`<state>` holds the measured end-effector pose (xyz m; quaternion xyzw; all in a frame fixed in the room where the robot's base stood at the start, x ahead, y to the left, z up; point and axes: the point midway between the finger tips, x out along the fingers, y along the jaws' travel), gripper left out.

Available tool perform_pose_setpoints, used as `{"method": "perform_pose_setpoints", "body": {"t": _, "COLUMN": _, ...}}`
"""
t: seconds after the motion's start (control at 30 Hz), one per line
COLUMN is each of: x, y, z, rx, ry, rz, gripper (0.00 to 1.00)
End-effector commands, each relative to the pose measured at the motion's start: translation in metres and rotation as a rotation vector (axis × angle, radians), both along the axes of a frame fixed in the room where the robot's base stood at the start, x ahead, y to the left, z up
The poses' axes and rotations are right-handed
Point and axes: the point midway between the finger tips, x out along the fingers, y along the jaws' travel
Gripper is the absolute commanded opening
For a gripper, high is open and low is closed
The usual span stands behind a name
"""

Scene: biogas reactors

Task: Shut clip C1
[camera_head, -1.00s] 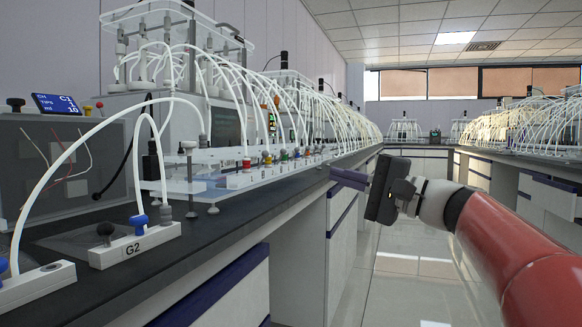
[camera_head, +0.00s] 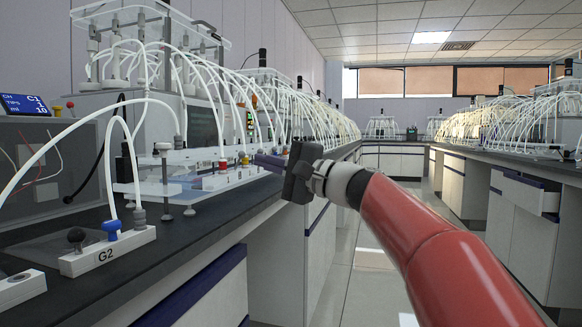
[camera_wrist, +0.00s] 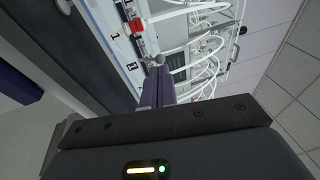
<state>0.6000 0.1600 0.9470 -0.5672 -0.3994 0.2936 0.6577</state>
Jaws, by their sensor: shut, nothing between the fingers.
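My gripper (camera_head: 257,160) is shut and empty, with its purple-grey fingers pointing left over the front edge of the bench. It also shows in the wrist view (camera_wrist: 157,78), where the fingers overlap the edge of a white rack in the picture. A red clip (camera_head: 222,165) stands on the low rack, left of my fingertips; a red part also shows in the wrist view (camera_wrist: 135,26). A yellow clip (camera_head: 245,159) is beside it. The small labels are too unclear to tell which clip is C1. I cannot tell whether the clips are shut.
A white block marked G2 (camera_head: 108,252) with blue and black knobs sits on the dark bench (camera_head: 195,228) at the near left. White tubes arch over the racks. Clear plates on metal posts stand near the bench edge. The aisle floor (camera_head: 345,270) is clear.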

Motion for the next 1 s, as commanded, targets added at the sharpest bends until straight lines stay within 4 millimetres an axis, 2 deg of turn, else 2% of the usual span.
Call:
{"method": "perform_pose_setpoints", "body": {"t": 0.1, "x": 0.008, "y": 0.013, "z": 0.003, "rx": -0.001, "ry": 0.0, "rz": 0.002, "gripper": 0.0}}
{"method": "perform_pose_setpoints", "body": {"t": 0.23, "x": 0.012, "y": 0.02, "z": 0.005, "rx": 0.0, "ry": 0.001, "rz": 0.001, "gripper": 0.0}}
{"method": "perform_pose_setpoints", "body": {"t": 1.0, "x": 0.013, "y": 0.023, "z": 0.01, "rx": -0.057, "ry": 0.02, "rz": 0.0, "gripper": 0.0}}
